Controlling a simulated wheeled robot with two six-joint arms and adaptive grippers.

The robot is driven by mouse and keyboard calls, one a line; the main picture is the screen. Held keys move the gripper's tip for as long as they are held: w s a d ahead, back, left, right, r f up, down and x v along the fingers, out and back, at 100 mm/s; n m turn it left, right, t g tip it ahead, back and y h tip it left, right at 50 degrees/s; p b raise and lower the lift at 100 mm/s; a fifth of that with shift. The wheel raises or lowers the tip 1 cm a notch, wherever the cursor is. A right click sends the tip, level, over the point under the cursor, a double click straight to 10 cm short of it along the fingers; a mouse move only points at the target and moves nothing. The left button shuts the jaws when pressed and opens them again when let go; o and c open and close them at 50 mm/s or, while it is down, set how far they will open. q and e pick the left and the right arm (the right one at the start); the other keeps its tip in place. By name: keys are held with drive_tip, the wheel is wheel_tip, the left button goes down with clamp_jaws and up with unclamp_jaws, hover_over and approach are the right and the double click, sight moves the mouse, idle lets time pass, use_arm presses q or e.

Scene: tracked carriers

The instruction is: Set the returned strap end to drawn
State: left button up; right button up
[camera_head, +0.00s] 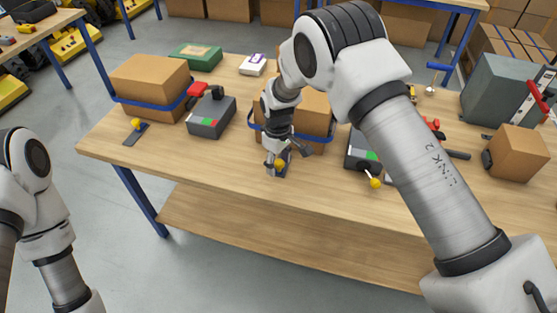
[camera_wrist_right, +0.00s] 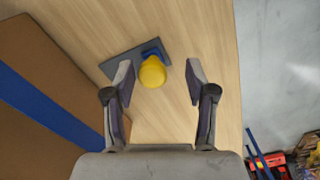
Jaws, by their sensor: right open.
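A yellow knob (camera_wrist_right: 152,72) with a blue piece under it sits on a dark plate (camera_wrist_right: 131,62) on the table, beside a cardboard box with a blue strap (camera_wrist_right: 52,108). The knob also shows in the head view (camera_head: 280,164), in front of the middle strapped box (camera_head: 311,112). My right gripper (camera_wrist_right: 160,69) is open. Its fingers are on either side of the knob in the wrist view, with gaps showing; I cannot tell its height above the knob. A similar yellow knob (camera_head: 136,123) stands on a plate before the left strapped box (camera_head: 150,82). My left gripper is out of view.
A grey device with a red part (camera_head: 211,115) stands left of my right gripper. Another device (camera_head: 361,151) and a yellow-tipped lever (camera_head: 375,183) are on its right. A green case (camera_head: 195,56) and a small box (camera_head: 517,152) are also on the table. The front strip is mostly bare.

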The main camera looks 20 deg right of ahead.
sight(278, 164)
drive_tip(key=shift+w, duration=0.1)
drive_tip(key=shift+d+r, duration=0.15)
drive_tip(key=shift+r, duration=0.25)
wheel_tip(278, 164, up, 11)
drive_tip(key=shift+r, duration=0.15)
